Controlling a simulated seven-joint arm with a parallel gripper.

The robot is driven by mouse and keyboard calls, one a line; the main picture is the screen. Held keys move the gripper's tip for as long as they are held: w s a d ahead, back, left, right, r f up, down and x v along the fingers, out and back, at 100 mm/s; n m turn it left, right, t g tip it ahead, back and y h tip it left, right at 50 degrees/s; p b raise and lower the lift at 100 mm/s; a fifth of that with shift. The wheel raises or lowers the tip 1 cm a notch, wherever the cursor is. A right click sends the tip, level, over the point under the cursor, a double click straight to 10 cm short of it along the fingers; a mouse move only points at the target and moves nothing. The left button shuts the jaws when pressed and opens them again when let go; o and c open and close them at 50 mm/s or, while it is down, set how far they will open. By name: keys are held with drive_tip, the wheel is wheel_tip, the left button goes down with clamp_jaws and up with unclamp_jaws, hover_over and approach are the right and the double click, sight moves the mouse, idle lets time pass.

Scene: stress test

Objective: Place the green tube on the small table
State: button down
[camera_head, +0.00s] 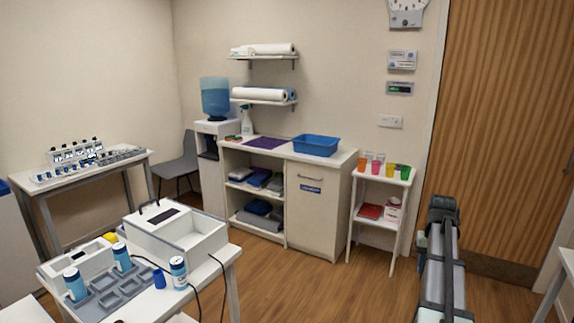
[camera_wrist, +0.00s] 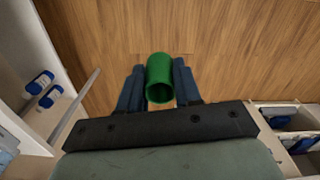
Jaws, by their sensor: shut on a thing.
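My gripper (camera_wrist: 159,67) is shut on the green tube (camera_wrist: 160,80), which sits between the two dark blue fingers in the wrist view. The tube is a short hollow cylinder, and its open end faces the camera. Wooden floor shows behind it. In the head view my arm shows at the right, but the held tube cannot be made out there. The small white table (camera_head: 384,180) stands against the back wall near the wooden door. Several colored cups stand on its top, including a green cup (camera_head: 402,171) at the right and an orange one (camera_head: 363,157) at the left.
A red item (camera_head: 370,211) and a white box lie on the small table's lower shelf. Left of it is a white cabinet (camera_head: 320,208) with a blue basin (camera_head: 316,146). A bench with bottles and a white box (camera_head: 180,240) stands front left. The floor between is clear.

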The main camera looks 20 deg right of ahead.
drive_tip(key=w+a+f+n, duration=0.2)
drive_tip(key=w+a, duration=0.1)
drive_tip(key=a, duration=1.2)
drive_tip(key=w+a+f+n, duration=0.2)
drive_tip(key=w+a+n, duration=0.15)
drive_tip(key=a, duration=1.05)
drive_tip(key=w+a+f+n, duration=0.1)
drive_tip(key=w+a+f, duration=0.15)
drive_tip(key=a, duration=1.25)
drive_tip(key=s+f, duration=0.7)
drive_tip(key=f, duration=0.1)
drive_tip(key=w+a+r+m, duration=0.1)
drive_tip(key=w+r, duration=0.4)
drive_tip(key=r, duration=0.6)
drive_tip(key=w+a+r+m, duration=0.2)
drive_tip(key=w+r, duration=0.4)
drive_tip(key=r, duration=0.4)
drive_tip(key=w+a+r+n, duration=0.15)
drive_tip(key=a+n, duration=1.05)
drive_tip(key=a, duration=2.5)
drive_tip(key=shift+w+d+f, duration=0.1)
drive_tip(key=shift+f, duration=2.45)
drive_tip(key=shift+w+d+f, duration=0.1)
drive_tip(key=shift+f, duration=2.4)
